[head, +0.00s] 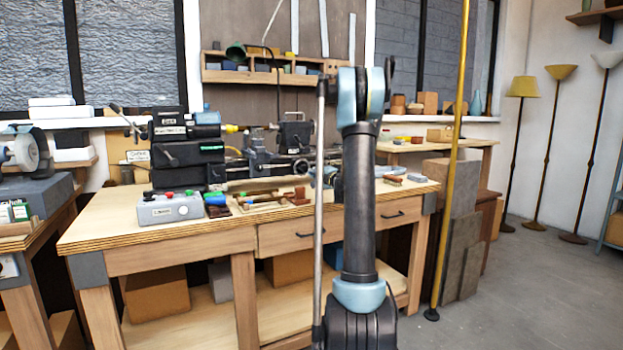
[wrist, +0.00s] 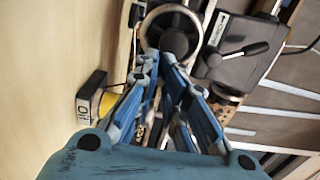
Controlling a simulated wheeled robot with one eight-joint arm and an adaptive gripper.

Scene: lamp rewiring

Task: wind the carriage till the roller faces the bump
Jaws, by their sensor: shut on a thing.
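My gripper (wrist: 172,62) shows in the wrist view, its blue fingers closed on a dark round knob (wrist: 175,43). The knob sits in front of a round handwheel with a pale metal rim (wrist: 157,20).
In the wrist view a dark grey block with a black lever (wrist: 240,50) stands right of the wheel, and a small labelled black box (wrist: 91,98) at left. The wooden bench (head: 120,222) carries a grey control box (head: 170,208) and tools. A yellow pole (head: 453,150) stands right of my arm.

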